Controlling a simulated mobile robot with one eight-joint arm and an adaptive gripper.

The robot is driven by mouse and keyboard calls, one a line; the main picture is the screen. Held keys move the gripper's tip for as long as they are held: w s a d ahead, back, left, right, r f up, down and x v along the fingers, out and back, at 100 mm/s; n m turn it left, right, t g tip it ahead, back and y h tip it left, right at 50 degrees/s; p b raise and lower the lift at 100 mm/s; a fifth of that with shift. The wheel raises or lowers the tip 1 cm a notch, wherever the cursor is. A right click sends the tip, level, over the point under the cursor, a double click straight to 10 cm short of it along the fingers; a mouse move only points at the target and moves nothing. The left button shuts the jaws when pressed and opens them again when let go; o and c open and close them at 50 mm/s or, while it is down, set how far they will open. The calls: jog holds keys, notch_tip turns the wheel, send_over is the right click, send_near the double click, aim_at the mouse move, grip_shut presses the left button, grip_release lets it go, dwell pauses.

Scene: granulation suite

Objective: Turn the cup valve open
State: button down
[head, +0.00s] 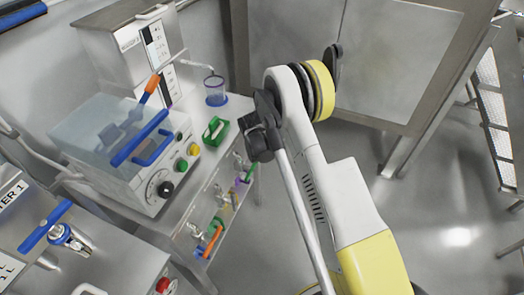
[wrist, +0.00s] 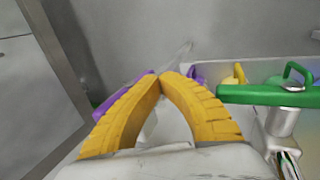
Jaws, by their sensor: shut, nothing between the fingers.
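No valve is labelled as the cup valve, and I cannot tell which one it is. Several small steel valves with coloured handles line the side of the bench in the head view, including a purple handle (head: 249,173) and an orange handle (head: 213,241). In the wrist view, a green lever (wrist: 265,95) lies level on a steel valve body (wrist: 283,121), right of my gripper (wrist: 160,76). A purple handle (wrist: 101,112) shows partly behind the left finger. My gripper's yellow fingers are shut with tips together, empty. Whether they touch the purple handle is unclear. The head view does not show the fingertips.
A clear cup (head: 215,92) with a blue base stands on the bench beside a white machine (head: 128,45). A lidded bath with knobs (head: 125,150) and a green handle-like piece (head: 215,130) are nearby.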

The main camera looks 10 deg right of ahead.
jog(key=shift+w+d+f, duration=0.1)
jog(key=shift+d, duration=0.05)
dwell(0.6)
jog(key=s+r+m, duration=0.1)
jog(key=s+r, duration=0.4)
jog(key=r, duration=0.5)
jog(key=s+r+m+t+y, duration=0.15)
jog(key=s+r, duration=0.35)
jog(key=r, duration=0.6)
jog(key=s+r+m, duration=0.2)
jog(key=s+r, duration=0.3)
jog(key=r, duration=0.5)
jog(key=s+r+m+t, duration=0.1)
jog(key=s+r+m, duration=0.1)
jog(key=s, duration=0.8)
jog(key=s+r+m+t+y, duration=0.1)
jog(key=s+r+m, duration=0.2)
jog(key=s, duration=0.7)
jog(key=shift+s+d+m, duration=0.2)
jog(key=shift+s+m, duration=0.15)
jog(key=shift+m, duration=0.3)
